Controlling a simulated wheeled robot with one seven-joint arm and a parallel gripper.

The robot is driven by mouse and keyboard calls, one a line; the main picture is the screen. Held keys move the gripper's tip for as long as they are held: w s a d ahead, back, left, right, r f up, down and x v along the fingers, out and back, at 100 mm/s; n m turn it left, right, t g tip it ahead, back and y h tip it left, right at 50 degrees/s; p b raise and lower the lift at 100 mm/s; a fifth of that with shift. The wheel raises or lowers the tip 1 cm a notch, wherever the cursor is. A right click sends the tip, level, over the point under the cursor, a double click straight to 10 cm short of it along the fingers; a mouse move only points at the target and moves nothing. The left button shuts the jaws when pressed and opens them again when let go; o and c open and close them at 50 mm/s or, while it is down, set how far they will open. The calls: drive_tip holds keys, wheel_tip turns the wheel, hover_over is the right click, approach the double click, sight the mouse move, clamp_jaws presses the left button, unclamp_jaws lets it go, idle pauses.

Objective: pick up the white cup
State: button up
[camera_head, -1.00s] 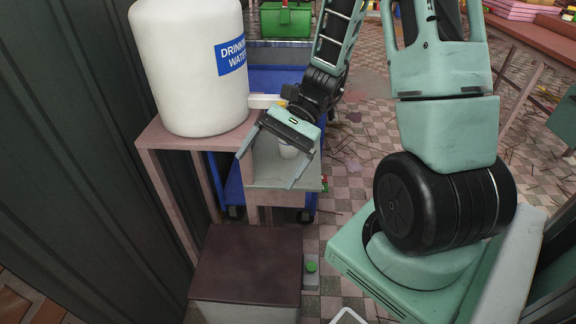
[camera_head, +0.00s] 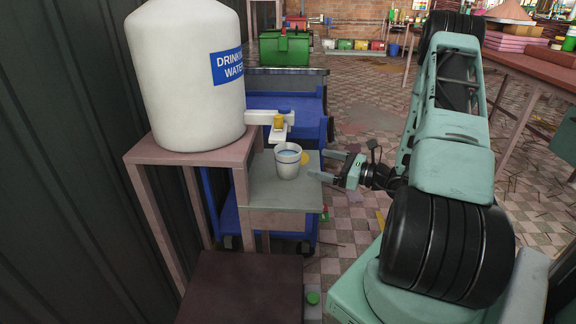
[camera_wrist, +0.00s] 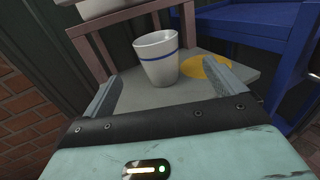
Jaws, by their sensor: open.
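The white cup (camera_head: 288,162) with a blue band stands upright on a small grey shelf (camera_head: 262,193), under the tap (camera_head: 277,122) of the drinking-water tank. It holds something pale blue, likely water. My gripper (camera_head: 325,166) is open and to the right of the cup, its two fingers pointing left towards it. In the wrist view the cup (camera_wrist: 157,58) stands ahead of my gripper (camera_wrist: 168,92), in line with the space between the fingers. The fingers are apart from it and hold nothing.
The white tank (camera_head: 185,80) stands on a pinkish stand (camera_head: 185,158) at the left. A yellow round patch (camera_wrist: 205,70) lies right of the cup. A blue cart (camera_head: 290,103) stands behind the shelf.

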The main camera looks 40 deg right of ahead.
sight(288, 162)
drive_tip(key=x, duration=0.6)
drive_tip(key=shift+a+x, duration=0.15)
drive_tip(key=shift+x, duration=1.2)
drive_tip(key=shift+a+x, duration=0.1)
drive_tip(key=shift+x, duration=1.25)
drive_tip(key=shift+s+f, duration=0.1)
drive_tip(key=c, duration=1.3)
drive_tip(key=shift+c, duration=0.6)
